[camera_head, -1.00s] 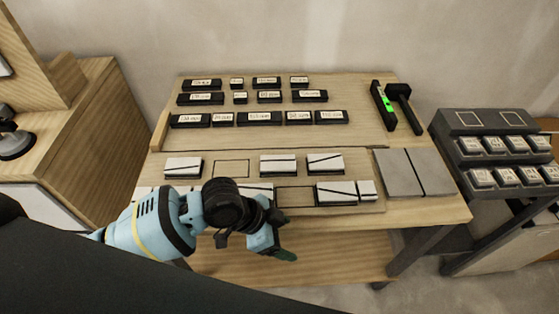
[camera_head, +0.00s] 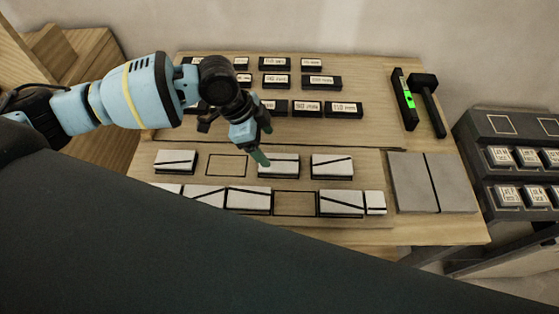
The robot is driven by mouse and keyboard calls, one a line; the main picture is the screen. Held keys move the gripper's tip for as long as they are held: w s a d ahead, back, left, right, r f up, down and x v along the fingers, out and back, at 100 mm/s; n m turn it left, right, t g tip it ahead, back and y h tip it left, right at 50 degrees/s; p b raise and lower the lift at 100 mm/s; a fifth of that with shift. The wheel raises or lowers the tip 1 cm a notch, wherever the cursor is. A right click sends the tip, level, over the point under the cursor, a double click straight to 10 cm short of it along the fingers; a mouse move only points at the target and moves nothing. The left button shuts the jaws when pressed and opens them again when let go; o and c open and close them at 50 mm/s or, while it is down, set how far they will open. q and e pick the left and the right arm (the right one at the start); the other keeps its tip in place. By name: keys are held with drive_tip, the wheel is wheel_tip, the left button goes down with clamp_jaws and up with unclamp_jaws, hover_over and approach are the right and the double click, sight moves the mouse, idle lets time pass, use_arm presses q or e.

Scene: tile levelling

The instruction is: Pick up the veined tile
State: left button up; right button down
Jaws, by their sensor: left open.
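Several white tiles with dark veins lie in two rows on the wooden table. The back row has a left tile (camera_head: 175,160), a middle tile (camera_head: 279,164) and a right tile (camera_head: 332,164). The front row includes a tile (camera_head: 248,198) left of an empty outlined slot, a tile (camera_head: 341,201) right of it, and a small one (camera_head: 375,201). I cannot tell which one the task names. My left gripper (camera_head: 259,141) is open and empty, just behind and above the back row's middle tile. My right gripper is out of view.
Outlined empty slots (camera_head: 226,166) (camera_head: 294,203) show in both rows. Black labelled blocks (camera_head: 322,82) stand behind. A green-lit level (camera_head: 404,99) and a black mallet (camera_head: 427,105) lie back right. Grey slabs (camera_head: 404,184) lie at right, and a dark rack (camera_head: 502,125) stands beyond.

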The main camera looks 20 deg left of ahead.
sight(277, 162)
use_arm(q)
drive_tip(key=shift+x, duration=1.1)
drive_tip(key=x, duration=0.4)
drive_tip(key=shift+s+d, duration=0.15)
drive_tip(key=shift+d, duration=0.05)
drive_tip(key=shift+d+f, duration=0.1)
drive_tip(key=shift+f, duration=0.35)
drive_tip(key=shift+f, duration=0.25)
drive_tip(key=c, duration=1.1)
drive_tip(key=shift+r, duration=0.25)
